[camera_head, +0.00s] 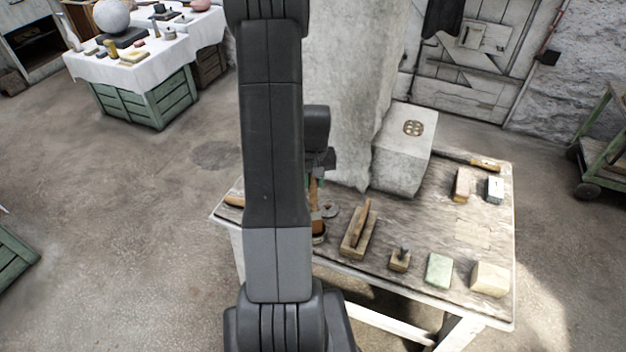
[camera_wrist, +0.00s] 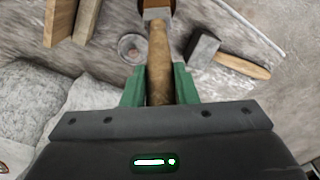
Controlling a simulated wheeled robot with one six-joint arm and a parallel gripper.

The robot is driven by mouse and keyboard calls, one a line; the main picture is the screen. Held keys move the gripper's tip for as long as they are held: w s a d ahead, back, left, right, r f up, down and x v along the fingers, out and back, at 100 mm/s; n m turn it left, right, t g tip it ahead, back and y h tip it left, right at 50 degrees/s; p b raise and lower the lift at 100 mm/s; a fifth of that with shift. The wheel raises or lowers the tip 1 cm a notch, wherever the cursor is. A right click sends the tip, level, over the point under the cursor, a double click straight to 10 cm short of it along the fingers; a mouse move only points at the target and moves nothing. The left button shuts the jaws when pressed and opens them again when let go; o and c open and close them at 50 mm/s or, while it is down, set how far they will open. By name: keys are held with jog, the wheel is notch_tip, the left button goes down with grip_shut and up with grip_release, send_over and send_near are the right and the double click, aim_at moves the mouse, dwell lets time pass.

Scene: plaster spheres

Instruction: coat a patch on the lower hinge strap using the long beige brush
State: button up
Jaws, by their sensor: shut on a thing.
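My gripper (camera_wrist: 158,88) has green fingers shut on the brown wooden handle of a brush (camera_wrist: 158,55). A pale metal collar shows at the handle's far end, and its tip is cut off by the frame. In the head view the brush (camera_head: 314,192) hangs roughly upright over the left part of the workbench, partly behind my arm. Whether its lower end touches the bench cannot be told. A weathered grey plank door (camera_head: 460,80) stands at the back right, behind the stone block. I cannot clearly pick out its lower hinge strap.
A hammer (camera_wrist: 205,48) lies beside the brush. A tall pale pillar (camera_head: 345,80) rises behind. A green cart (camera_head: 605,150) stands far right.

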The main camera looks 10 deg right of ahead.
jog(key=shift+r+p, duration=2.25)
jog(key=shift+r, duration=1.25)
